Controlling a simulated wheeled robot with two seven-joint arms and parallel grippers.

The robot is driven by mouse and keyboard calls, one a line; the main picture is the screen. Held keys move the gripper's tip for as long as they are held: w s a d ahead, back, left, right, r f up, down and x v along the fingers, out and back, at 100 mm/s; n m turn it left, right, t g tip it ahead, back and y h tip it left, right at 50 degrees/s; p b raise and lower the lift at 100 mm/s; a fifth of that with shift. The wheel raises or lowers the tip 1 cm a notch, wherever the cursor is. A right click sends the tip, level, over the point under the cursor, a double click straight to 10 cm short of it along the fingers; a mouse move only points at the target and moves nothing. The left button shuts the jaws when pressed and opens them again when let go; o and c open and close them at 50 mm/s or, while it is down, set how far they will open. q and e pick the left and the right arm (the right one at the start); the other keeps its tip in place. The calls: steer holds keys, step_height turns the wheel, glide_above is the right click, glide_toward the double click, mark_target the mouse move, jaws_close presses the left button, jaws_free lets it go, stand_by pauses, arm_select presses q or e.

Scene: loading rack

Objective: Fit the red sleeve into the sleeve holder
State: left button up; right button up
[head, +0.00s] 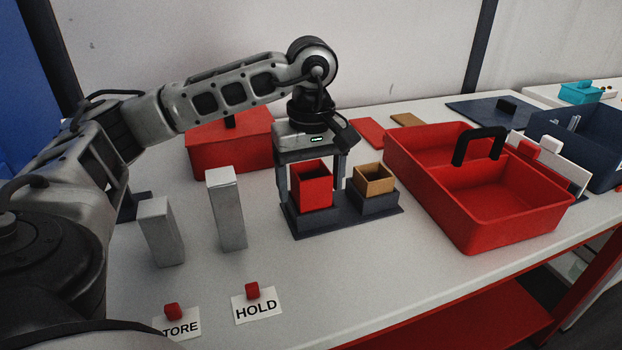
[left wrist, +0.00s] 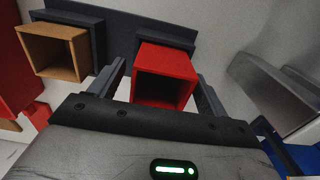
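The red sleeve (head: 312,190) is an open-topped square tube standing upright in the left socket of the dark sleeve holder (head: 344,220). A tan sleeve (head: 374,181) stands in the other socket. My left gripper (head: 312,187) points down over the red sleeve, with one finger on each side. In the left wrist view, the red sleeve (left wrist: 164,76) lies between the spread fingers, with gaps showing, so the gripper is open. The holder (left wrist: 140,22) and tan sleeve (left wrist: 55,52) show there too. How deep the red sleeve sits is hard to tell. My right gripper is not in view.
Two grey blocks (head: 226,210) (head: 161,232) stand left of the holder. A red lidded box (head: 228,150) is behind, and a large red tray (head: 480,230) is to the right. HOLD (head: 256,308) and STORE (head: 182,327) cards lie in front. The table between cards and tray is clear.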

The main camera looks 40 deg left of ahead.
arm_select(q)
step_height(320, 180, up, 16)
steer(key=p, duration=0.5)
steer(key=shift+p, duration=0.4)
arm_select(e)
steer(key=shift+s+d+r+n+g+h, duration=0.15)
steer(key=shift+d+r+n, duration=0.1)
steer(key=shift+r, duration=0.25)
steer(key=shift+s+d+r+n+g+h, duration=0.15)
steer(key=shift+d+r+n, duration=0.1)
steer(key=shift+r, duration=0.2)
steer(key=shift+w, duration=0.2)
